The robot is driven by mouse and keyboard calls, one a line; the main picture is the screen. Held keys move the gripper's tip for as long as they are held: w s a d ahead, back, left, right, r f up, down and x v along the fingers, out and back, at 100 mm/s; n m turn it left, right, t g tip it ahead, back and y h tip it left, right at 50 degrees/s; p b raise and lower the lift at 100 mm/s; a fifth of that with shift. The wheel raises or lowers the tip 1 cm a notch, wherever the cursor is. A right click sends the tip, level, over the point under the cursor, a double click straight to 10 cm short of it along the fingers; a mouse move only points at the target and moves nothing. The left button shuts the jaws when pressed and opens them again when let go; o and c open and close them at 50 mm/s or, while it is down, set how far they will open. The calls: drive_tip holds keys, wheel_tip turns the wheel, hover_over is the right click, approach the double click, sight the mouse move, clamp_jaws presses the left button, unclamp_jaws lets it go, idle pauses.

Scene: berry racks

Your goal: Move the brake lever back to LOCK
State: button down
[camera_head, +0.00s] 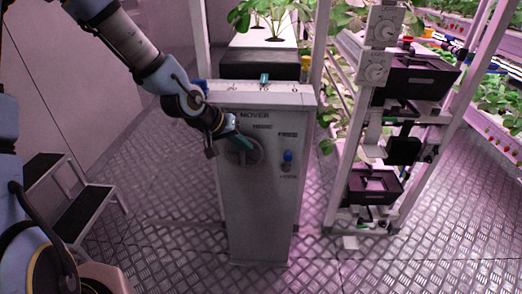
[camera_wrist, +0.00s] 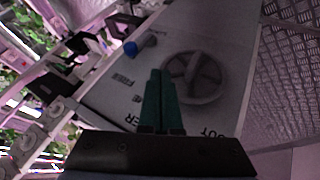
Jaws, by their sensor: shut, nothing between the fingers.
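The brake lever (camera_head: 288,156) is a small blue handle on the right side of the grey MOVER cabinet's front (camera_head: 262,215). It sits between the FREE label above and a faint lower label that is hard to read. In the wrist view the blue lever (camera_wrist: 140,47) is up and left of my fingers. My gripper (camera_head: 247,143) is at the cabinet front, left of the lever and apart from it. Its green fingers (camera_wrist: 160,75) are closed together and empty, beside the round dial (camera_wrist: 193,78). I cannot tell whether they touch the dial.
The round dial (camera_head: 244,151) lies left of the lever. A plant tray (camera_head: 260,65) stands behind the cabinet top. A rack with dark boxes (camera_head: 375,187) stands to the right. A step stool (camera_head: 80,215) is at the left. The patterned floor in front is clear.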

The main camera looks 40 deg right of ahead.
drive_tip(key=shift+f, duration=0.1)
drive_tip(key=p, duration=0.2)
approach(287, 163)
drive_tip(key=w+f, duration=0.1)
drive_tip(key=f, duration=0.1)
drive_tip(key=shift+s+d+p, duration=0.3)
drive_tip(key=shift+d+p, duration=0.05)
drive_tip(key=shift+d, duration=0.3)
